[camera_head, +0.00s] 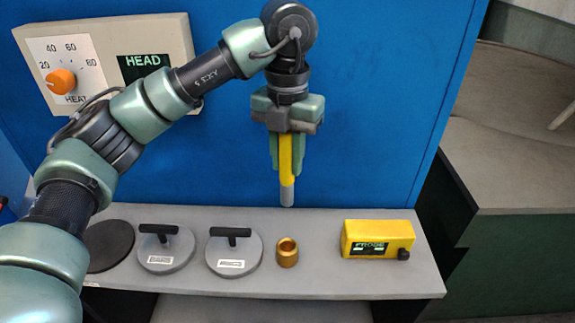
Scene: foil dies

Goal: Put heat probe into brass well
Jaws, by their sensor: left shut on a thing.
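The heat probe (286,172) is a yellow stick with a grey tip, hanging upright and tip down. My left gripper (287,160) is shut on it and holds it above the shelf, in front of the blue panel. The brass well (288,257) is a small gold cup with an open top, standing on the grey shelf. The probe tip shows above the well in the picture, apart from it. My right gripper is not in view.
A yellow box marked PROBE (377,239) stands on the shelf (320,278) at the right. Two grey discs with black handles (166,250) (234,253) and a dark disc (107,246) lie left of the well. A heat dial panel (105,62) is on the blue wall (375,110).

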